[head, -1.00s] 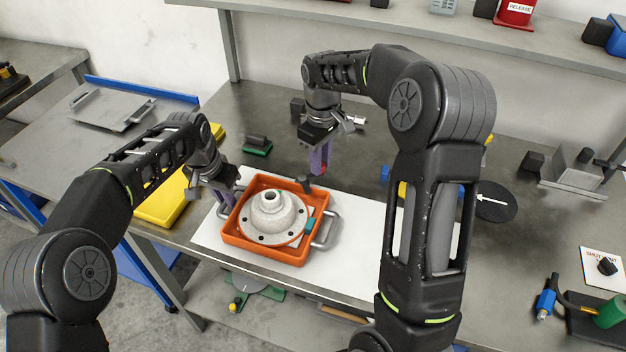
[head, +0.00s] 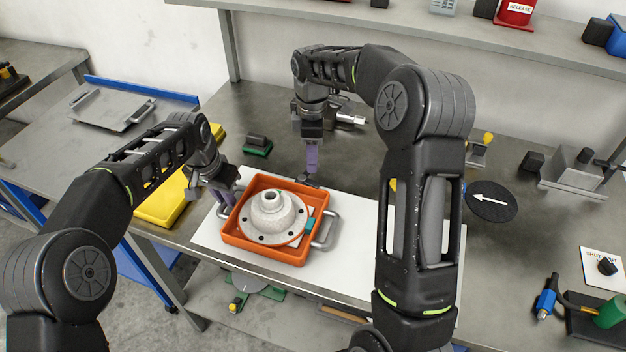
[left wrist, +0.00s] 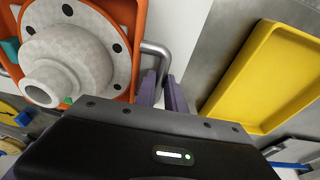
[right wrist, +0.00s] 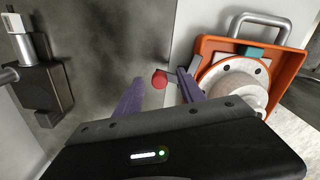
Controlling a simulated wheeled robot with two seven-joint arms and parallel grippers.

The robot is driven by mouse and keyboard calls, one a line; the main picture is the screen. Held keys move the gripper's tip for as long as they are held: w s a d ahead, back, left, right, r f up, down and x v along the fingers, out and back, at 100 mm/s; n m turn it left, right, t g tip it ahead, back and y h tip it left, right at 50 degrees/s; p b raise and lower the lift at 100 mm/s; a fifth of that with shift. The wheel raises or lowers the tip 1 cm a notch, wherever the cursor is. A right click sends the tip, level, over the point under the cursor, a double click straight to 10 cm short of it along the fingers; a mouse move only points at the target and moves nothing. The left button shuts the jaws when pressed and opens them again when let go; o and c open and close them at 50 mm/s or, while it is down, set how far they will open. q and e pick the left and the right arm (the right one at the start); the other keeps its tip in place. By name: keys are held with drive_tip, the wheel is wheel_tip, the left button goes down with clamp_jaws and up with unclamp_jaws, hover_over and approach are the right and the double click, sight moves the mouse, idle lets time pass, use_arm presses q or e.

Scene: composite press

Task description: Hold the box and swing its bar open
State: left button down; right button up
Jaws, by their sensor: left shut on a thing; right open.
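The orange box (head: 262,254) sits on a white sheet and holds a pale grey flanged part (head: 272,214). It has a grey handle at each end. My left gripper (head: 229,204) is shut on the box's left handle, which shows between its fingers in the left wrist view (left wrist: 154,47). My right gripper (head: 312,170) is open just beyond the box's far right corner. In the right wrist view a red knob (right wrist: 160,79) on a short grey bar (right wrist: 171,72) lies between its spread fingers. The bar's far end is hidden behind a finger.
A yellow tray (head: 165,204) lies left of the box, beside my left gripper. A small green-based block (head: 257,146) stands behind the box. A black disc with a white arrow (head: 491,202) is to the right. The white sheet (head: 352,225) is bare right of the box.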

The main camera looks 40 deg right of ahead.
wheel_tip(320, 180, up, 8)
drive_tip(key=shift+f, duration=0.25)
idle(0.5)
use_arm(q)
drive_tip(key=c, duration=1.3)
unclamp_jaws()
drive_tip(key=shift+c, duration=0.2)
drive_tip(key=shift+r, duration=0.1)
wheel_tip(320, 180, up, 12)
drive_tip(key=s+a, duration=0.1)
drive_tip(key=a, duration=0.1)
drive_tip(key=shift+s+f, duration=0.2)
